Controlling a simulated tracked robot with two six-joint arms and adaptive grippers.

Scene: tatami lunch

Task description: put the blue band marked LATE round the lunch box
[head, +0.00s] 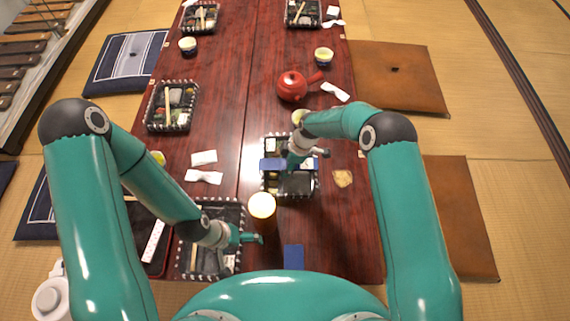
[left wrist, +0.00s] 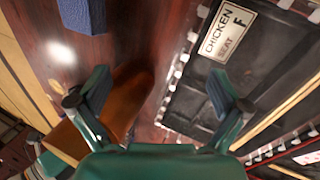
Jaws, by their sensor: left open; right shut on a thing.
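My right gripper (head: 308,157) is shut over a lunch box (head: 302,188) with a dark patterned rim, right of the table's middle. A blue band (head: 272,165) lies across or just above that box, at the gripper; I cannot tell whether it goes round the box, and no marking is readable. A second blue piece (head: 293,257) lies at the table's near edge; a blue piece (left wrist: 80,14) also shows in the left wrist view. My left gripper (head: 258,238) is open and empty beside another dark box (head: 236,212); its fingers (left wrist: 160,95) show in the left wrist view.
A tan cup (head: 262,206) stands between the two boxes. A red teapot (head: 292,87), white napkins (head: 204,158) and more lunch boxes (head: 172,106) are farther off.

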